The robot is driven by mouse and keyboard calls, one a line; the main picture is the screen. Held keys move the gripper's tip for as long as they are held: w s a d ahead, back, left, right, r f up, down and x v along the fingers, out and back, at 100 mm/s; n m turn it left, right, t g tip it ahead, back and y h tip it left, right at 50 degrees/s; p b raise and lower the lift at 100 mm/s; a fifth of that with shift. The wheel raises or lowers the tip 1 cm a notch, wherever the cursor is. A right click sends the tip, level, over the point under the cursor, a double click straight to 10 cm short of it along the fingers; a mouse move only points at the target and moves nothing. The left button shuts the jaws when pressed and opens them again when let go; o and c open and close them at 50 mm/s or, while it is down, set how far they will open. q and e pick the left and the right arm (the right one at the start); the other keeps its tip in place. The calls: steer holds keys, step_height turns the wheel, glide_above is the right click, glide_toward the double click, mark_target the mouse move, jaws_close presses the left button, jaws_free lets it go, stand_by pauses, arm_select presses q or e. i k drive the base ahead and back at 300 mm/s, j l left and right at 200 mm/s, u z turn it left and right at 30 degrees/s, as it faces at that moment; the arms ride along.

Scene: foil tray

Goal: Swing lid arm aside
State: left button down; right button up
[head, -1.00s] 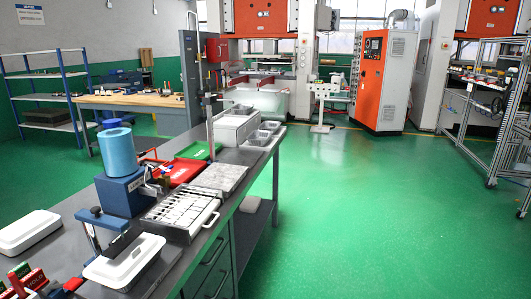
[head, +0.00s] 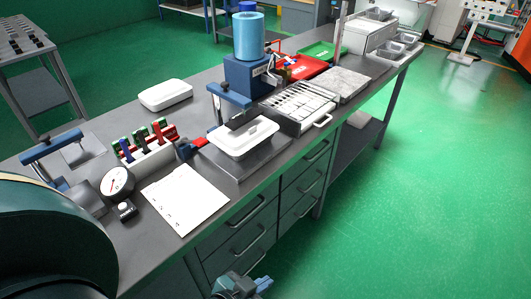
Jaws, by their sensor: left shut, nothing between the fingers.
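A blue lid arm (head: 229,94) stands on a dark post at the back left corner of a grey base plate (head: 252,168). It reaches over the rear of a white tray (head: 246,139) on that plate, with a dark bar below it. My left gripper (head: 241,287) is shut and empty at the bottom edge, in front of the drawers and below the bench top. It is well apart from the lid arm and partly cut off by the frame. My right gripper is not in view.
A paper sheet (head: 186,198), a round dial gauge (head: 116,182) and a rack (head: 147,158) of coloured tools lie left of the plate. A slatted metal tray (head: 298,106) and a blue device (head: 247,77) with a cylinder stand behind right.

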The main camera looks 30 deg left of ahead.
mark_target(221, 91)
steer(key=u, duration=0.95)
steer(key=l+u, duration=0.25)
steer(key=l, duration=0.3)
steer(key=k+l+u, duration=0.25)
steer(key=l, duration=0.25)
steer(key=i, duration=0.1)
